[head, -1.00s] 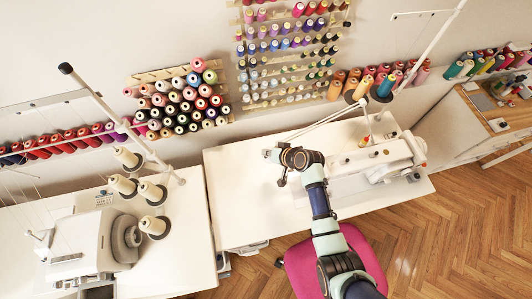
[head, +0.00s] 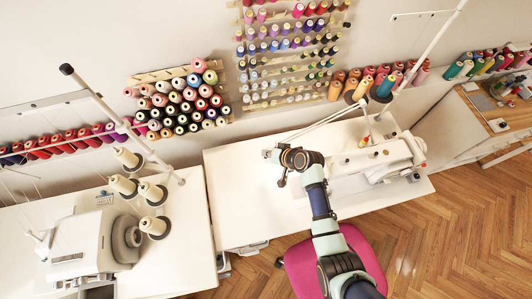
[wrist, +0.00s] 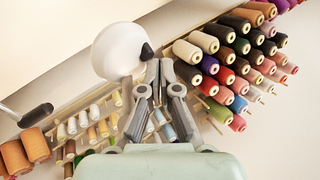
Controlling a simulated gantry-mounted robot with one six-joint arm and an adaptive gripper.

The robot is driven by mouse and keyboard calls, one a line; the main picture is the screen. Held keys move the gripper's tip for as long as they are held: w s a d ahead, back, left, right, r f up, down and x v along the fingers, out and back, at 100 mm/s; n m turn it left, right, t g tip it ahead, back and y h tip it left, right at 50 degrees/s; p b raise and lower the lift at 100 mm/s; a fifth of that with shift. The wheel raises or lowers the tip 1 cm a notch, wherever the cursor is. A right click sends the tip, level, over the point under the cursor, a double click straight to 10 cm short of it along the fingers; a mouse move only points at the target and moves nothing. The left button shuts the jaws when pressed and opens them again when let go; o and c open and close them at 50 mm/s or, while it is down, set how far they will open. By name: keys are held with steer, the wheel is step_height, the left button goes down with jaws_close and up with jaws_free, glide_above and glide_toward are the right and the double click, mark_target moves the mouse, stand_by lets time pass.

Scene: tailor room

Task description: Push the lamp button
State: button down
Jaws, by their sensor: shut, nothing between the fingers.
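The lamp's white rounded head (wrist: 117,48) is at the upper left of centre in the wrist view. Its dark button (wrist: 147,52) sticks out on the right side of the head. My gripper (wrist: 158,68) is shut and empty, with its fingertips right at the button in the picture. I cannot tell whether they touch it. In the head view the lamp's thin white arm (head: 325,121) reaches left from the back of the middle table. The lamp head and fingertips are hard to make out there, by my wrist.
Thread spools (head: 185,100) fill wall racks behind. A white sewing machine (head: 375,162) stands on the middle table (head: 232,215), whose left part is clear. Another machine (head: 85,245) with cone spools is on the left. A pink chair (head: 300,265) stands in front.

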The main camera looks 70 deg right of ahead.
step_height(320, 180, up, 6)
steer(key=p, duration=0.5)
steer(key=shift+r+p, duration=0.1)
steer(key=shift+p, duration=0.25)
steer(key=w+a+r+n+t+y, duration=0.1)
steer(key=w+a+r+n, duration=0.3)
steer(key=w+a+r, duration=0.4)
steer(key=w+a+r+n, duration=0.3)
steer(key=w+a+r, duration=0.3)
steer(key=a, duration=0.4)
steer(key=s+a+r+n+t+y, duration=0.1)
steer(key=s+a+r+n, duration=0.1)
steer(key=a+r, duration=0.6)
steer(key=s+a+r+n+t+y, duration=0.1)
steer(key=a+r+n, duration=0.3)
steer(key=a+r, duration=0.5)
steer(key=s+a+t, duration=0.1)
steer(key=a, duration=0.4)
steer(key=shift+s+r, duration=0.2)
steer(key=shift+s, duration=0.15)
